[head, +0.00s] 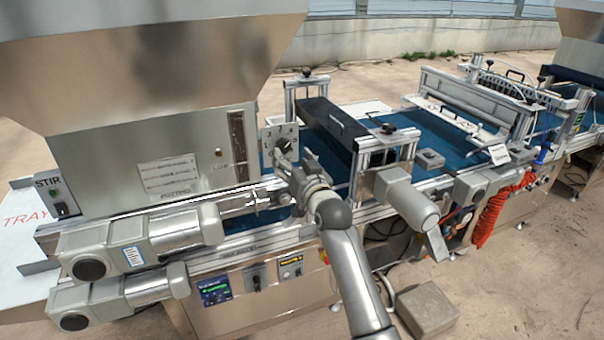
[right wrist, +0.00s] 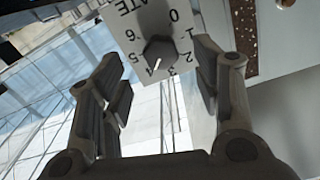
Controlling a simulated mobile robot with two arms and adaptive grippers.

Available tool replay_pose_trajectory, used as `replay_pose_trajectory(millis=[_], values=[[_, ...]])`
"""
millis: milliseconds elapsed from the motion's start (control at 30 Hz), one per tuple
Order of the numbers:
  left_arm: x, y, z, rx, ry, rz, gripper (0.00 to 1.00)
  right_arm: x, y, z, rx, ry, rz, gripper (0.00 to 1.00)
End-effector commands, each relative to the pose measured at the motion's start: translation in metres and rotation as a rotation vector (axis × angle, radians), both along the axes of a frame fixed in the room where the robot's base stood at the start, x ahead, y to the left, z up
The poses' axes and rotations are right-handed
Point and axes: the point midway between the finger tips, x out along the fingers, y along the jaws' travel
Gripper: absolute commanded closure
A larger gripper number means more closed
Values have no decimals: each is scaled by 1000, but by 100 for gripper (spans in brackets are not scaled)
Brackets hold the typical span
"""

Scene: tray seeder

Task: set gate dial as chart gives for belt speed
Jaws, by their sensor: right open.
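The gate dial plate (head: 270,133) is on the seeder beside the hopper housing. In the right wrist view the white plate (right wrist: 135,20) shows part of the word GATE and the numbers 0 to 6. Its dark knob (right wrist: 159,50) has a white pointer line aimed near the 4. My right gripper (right wrist: 163,88) is open, its fingers apart on either side below the knob, not closed on it. In the head view the right gripper (head: 293,172) is just in front of the dial knob (head: 284,146). My left gripper is out of view.
The hopper housing (head: 100,160) carries white labels (head: 167,174) too small to read. A blue lit display (head: 215,290) and a switch (head: 256,276) sit on the lower panel. A dark roller cover (head: 330,125) stands right of the dial. Grey motors (head: 130,245) project in front.

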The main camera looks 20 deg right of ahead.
Motion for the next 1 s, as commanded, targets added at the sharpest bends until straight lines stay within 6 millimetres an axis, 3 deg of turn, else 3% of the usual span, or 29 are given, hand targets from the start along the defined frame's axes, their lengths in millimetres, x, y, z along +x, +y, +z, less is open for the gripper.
replay_pose_trajectory(millis=[200,400,1000], values=[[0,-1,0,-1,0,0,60,-38,-2,-1,-1,1,-1,42],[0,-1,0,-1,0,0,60,-62,-2,-1,-1,1,-1,42],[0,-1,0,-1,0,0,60,-69,-3,-1,-1,2,-1,42]])
